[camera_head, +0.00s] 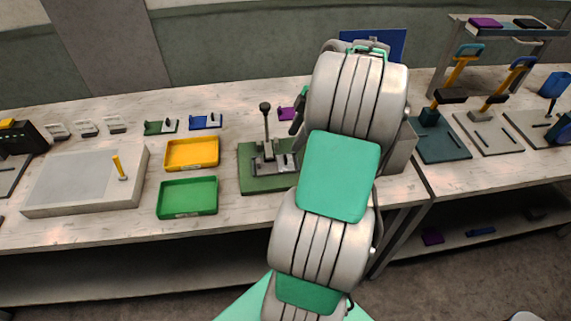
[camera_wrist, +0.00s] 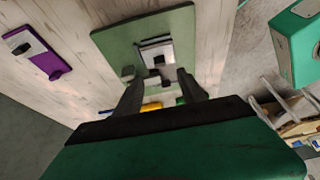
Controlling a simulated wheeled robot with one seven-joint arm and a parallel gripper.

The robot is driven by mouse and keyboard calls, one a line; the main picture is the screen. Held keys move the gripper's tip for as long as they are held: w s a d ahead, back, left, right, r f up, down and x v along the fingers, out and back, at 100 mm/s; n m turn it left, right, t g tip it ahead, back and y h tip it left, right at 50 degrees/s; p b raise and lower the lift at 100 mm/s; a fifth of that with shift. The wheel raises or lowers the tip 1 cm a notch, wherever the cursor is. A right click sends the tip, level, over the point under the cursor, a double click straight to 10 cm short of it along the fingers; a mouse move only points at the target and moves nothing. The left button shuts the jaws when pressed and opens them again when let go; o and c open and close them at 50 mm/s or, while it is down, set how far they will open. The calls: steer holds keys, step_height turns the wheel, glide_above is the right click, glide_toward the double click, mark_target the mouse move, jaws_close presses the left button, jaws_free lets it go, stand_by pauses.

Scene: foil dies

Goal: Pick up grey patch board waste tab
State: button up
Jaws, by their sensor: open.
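My gripper (camera_wrist: 156,82) is open in the wrist view, its two dark fingers apart, over or close to the green base plate (camera_wrist: 118,45) of a hand press. A silver die block (camera_wrist: 157,54) with small dark parts shows just beyond the fingertips. I cannot clearly make out the grey waste tab; any small grey piece there is too small to tell from the die. In the head view the press (camera_head: 266,158) stands on its green base with a black-knobbed lever upright, and my arm hides most of my gripper.
A yellow tray (camera_head: 192,140) and a green tray (camera_head: 187,182) lie left of the press. Behind them are green (camera_head: 160,127), blue (camera_head: 205,121) and several grey dies (camera_head: 86,127). A purple die (camera_wrist: 38,52) shows in the wrist view.

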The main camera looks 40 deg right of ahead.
mark_target(286, 157)
steer(key=p+x, duration=0.1)
steer(key=x, duration=0.6)
steer(key=shift+a+f, duration=0.1)
steer(key=shift+f, duration=0.3)
jaws_close()
